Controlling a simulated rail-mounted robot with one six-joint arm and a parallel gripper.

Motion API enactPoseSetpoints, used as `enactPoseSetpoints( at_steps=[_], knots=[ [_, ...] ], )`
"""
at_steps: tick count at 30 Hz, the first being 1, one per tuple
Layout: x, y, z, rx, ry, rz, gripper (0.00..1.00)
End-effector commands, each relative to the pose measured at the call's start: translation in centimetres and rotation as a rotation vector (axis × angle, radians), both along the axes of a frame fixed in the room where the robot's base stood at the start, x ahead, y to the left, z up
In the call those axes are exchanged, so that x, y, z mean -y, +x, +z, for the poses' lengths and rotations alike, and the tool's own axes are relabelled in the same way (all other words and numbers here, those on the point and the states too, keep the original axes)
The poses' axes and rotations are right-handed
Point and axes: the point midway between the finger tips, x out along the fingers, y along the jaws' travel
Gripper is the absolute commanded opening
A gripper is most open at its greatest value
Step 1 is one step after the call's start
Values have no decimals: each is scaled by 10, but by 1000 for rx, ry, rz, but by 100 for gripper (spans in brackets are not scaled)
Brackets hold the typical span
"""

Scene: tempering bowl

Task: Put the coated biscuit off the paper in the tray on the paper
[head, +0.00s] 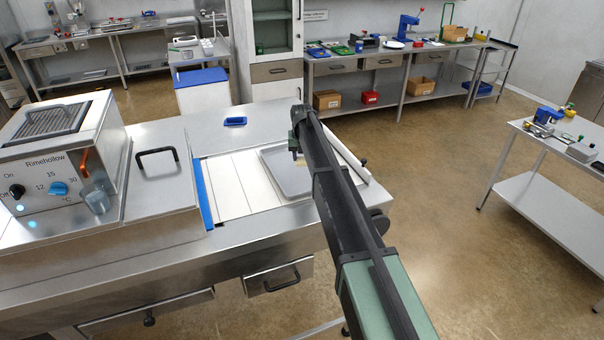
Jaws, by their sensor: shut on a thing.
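The grey tray (290,185) lies on the steel bench, its right part hidden behind my arm. My gripper (296,151) is over the far part of the tray, small and mostly covered by my own arm. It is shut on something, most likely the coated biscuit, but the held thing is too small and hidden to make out. A small pale beige patch shows just below the gripper; I cannot tell whether it is the paper or part of the biscuit.
The Rimehollow machine (55,150) and a lidded steel box (160,175) stand left of the tray. White panels (232,186) and a blue strip (202,195) lie between. A small blue dish (235,121) sits behind. The bench's far middle is clear.

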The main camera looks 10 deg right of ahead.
Motion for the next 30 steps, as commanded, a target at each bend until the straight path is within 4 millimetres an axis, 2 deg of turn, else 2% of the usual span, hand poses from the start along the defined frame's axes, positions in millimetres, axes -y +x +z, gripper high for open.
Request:
enactPoseSetpoints(
  at_steps=[3,6,12,17,18,22,23,30],
  knots=[
    [0,0,-27,0,0,0,19],
    [0,0,-44,0,0,0,19],
    [0,0,-39,0,0,0,19],
    [0,0,-44,0,0,0,19],
    [0,0,-43,0,0,0,44],
    [0,0,-42,0,0,0,64],
    [0,0,-42,0,0,0,66],
    [0,0,-42,0,0,0,66]
  ],
)
